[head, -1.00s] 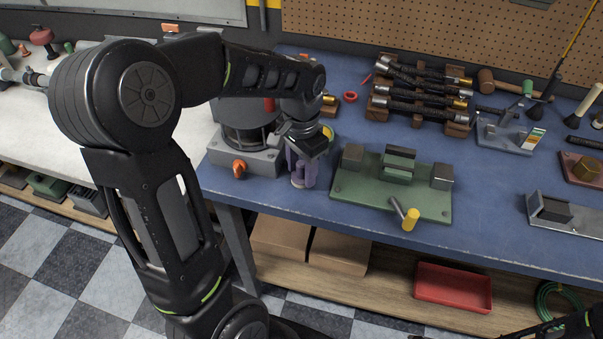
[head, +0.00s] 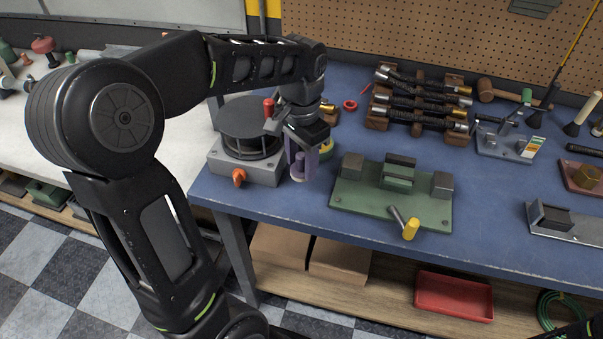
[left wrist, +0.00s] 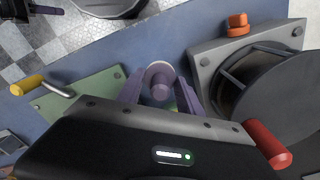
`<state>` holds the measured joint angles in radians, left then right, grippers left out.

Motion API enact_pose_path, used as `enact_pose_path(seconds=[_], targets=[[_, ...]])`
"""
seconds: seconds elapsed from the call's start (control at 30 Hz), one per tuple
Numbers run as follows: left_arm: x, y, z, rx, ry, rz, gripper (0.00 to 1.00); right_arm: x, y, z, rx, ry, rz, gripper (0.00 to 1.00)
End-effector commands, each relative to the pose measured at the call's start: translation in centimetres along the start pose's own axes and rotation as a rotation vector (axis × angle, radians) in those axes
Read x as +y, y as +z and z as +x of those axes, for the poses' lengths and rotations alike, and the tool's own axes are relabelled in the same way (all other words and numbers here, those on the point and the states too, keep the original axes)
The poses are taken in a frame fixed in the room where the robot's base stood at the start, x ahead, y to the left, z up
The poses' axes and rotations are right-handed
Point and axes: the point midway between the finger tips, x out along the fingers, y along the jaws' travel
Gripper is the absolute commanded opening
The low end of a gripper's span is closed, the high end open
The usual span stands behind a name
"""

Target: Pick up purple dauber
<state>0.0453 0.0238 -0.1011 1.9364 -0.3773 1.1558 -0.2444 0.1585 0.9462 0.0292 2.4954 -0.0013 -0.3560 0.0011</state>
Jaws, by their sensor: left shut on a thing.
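The purple dauber (left wrist: 161,88) is between the two lavender fingers of my left gripper (left wrist: 162,100) in the left wrist view. In the head view my left gripper (head: 301,160) points down at the blue bench's left front part, shut on the dauber (head: 298,172). The fingers hide much of it. I cannot tell whether its lower end touches the bench.
Close left stands a grey machine (head: 225,168) with a dark round top, orange knob and red handle (head: 269,107). A green fixture (head: 350,200) with a yellow-tipped lever is to the right. A yellow-green round thing (head: 326,150) sits just behind the gripper.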

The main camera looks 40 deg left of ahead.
Motion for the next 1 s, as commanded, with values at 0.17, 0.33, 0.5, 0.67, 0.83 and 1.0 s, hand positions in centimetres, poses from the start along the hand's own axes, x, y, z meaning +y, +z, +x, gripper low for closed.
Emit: enact_pose_path(seconds=[0.17,0.33,0.5,0.67,0.83,1.0], targets=[[0.0,-0.1,-3.2,0.003,-0.001,0.0,0.04,0.0,0.0,0.1,0.0,0.0,0.0,0.36],[0.0,0.0,-4.5,0.001,0.0,0.0,0.04,0.0,0.0,0.1,0.0,0.0,0.0,0.36],[0.0,0.0,-4.5,0.0,0.0,0.0,0.04,0.0,0.0,0.1,0.0,0.0,0.0,0.36],[0.0,0.0,-4.5,0.0,0.0,0.0,0.04,0.0,0.0,0.1,0.0,0.0,0.0,0.36],[0.0,0.0,-4.5,0.0,0.0,0.0,0.04,0.0,0.0,0.1,0.0,0.0,0.0,0.36],[0.0,0.0,-4.5,0.0,0.0,0.0,0.34,0.0,0.0,0.1,0.0,0.0,0.0,0.36]])
